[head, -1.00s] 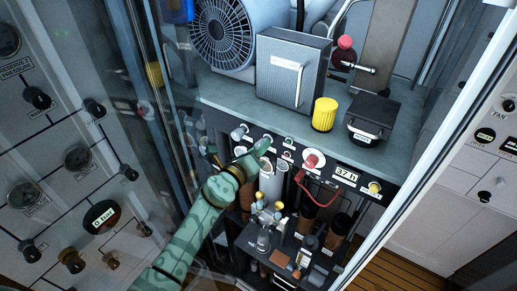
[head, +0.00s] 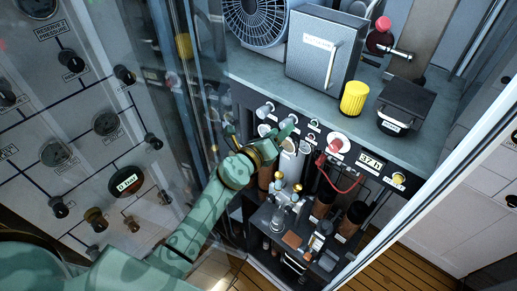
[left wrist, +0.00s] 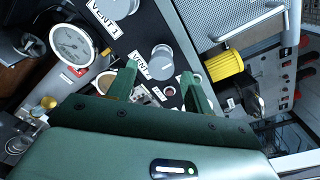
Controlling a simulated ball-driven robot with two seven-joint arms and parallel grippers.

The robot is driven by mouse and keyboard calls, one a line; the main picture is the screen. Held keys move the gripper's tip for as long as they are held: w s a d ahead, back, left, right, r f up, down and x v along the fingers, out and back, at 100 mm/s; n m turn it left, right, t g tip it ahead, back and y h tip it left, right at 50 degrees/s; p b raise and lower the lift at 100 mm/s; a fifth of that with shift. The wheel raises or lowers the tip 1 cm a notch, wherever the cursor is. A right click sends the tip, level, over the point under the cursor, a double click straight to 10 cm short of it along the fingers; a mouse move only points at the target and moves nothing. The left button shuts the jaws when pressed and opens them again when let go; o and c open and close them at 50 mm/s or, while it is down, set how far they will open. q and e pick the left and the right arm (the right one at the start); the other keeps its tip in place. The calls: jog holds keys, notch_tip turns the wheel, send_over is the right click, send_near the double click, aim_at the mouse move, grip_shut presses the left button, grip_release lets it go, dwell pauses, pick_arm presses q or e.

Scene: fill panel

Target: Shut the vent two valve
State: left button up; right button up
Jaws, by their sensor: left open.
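The vent two valve (left wrist: 162,62) is a round grey knob on the dark panel, labelled VENT 2, in the left wrist view. It shows between and just beyond the fingertips of my left gripper (left wrist: 160,72). The fingers are open and empty, and I cannot tell whether either touches the knob. The similar VENT 1 knob (left wrist: 122,8) is at the top of that view. In the head view my left gripper (head: 262,134) is at the upper left of the dark panel, and a finger partly covers the knobs there. My right gripper is out of view.
A yellow cylinder (head: 354,98) and a grey box (head: 324,50) stand on the shelf above. Bottles and fittings crowd below. A glass pane edge (head: 400,200) runs along the right.

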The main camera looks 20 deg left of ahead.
pick_arm(q)
jog(key=v, duration=1.4)
jog(key=shift+b, duration=0.4)
jog(key=shift+s, duration=0.1)
